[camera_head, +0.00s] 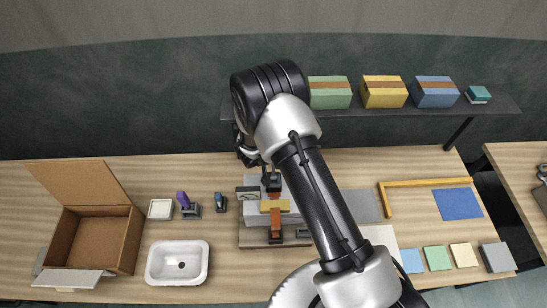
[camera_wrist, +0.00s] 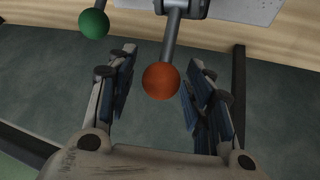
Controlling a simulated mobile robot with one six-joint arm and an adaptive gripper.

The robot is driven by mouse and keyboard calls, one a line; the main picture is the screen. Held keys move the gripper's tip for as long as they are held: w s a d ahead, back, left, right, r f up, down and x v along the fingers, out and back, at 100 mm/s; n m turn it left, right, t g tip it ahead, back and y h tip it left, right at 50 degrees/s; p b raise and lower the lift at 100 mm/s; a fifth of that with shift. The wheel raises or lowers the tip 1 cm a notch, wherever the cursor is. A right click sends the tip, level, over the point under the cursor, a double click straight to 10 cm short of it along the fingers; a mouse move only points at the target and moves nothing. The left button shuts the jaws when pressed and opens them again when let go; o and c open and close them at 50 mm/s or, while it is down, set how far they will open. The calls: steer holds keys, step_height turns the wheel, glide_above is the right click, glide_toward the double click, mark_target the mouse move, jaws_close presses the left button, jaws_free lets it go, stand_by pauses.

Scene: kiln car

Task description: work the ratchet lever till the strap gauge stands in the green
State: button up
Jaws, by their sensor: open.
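The strap fixture (camera_head: 288,218) stands on the bench in the head view, with an orange strap (camera_head: 275,226) over it and a yellow block across the strap. A small pale panel (camera_head: 248,193) at its left may be the gauge; its reading is too small to tell. In the wrist view a grey lever ends in an orange ball knob (camera_wrist: 161,81). A green ball knob (camera_wrist: 94,23) on another rod is at the upper left. My gripper (camera_wrist: 160,66) is open, with the orange knob between its fingers and no visible contact. My arm hides part of the fixture.
An open cardboard box (camera_head: 92,240), a white basin (camera_head: 178,264) and small holders are to the left. Coloured squares and a yellow angle bar (camera_head: 430,182) lie to the right. A shelf (camera_head: 365,112) with several boxes is behind.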

steer(key=shift+s+a+r, duration=0.1)
steer(key=shift+a+r, duration=0.05)
steer(key=shift+r, duration=0.25)
steer(key=v, duration=1.1)
stand_by(0.3)
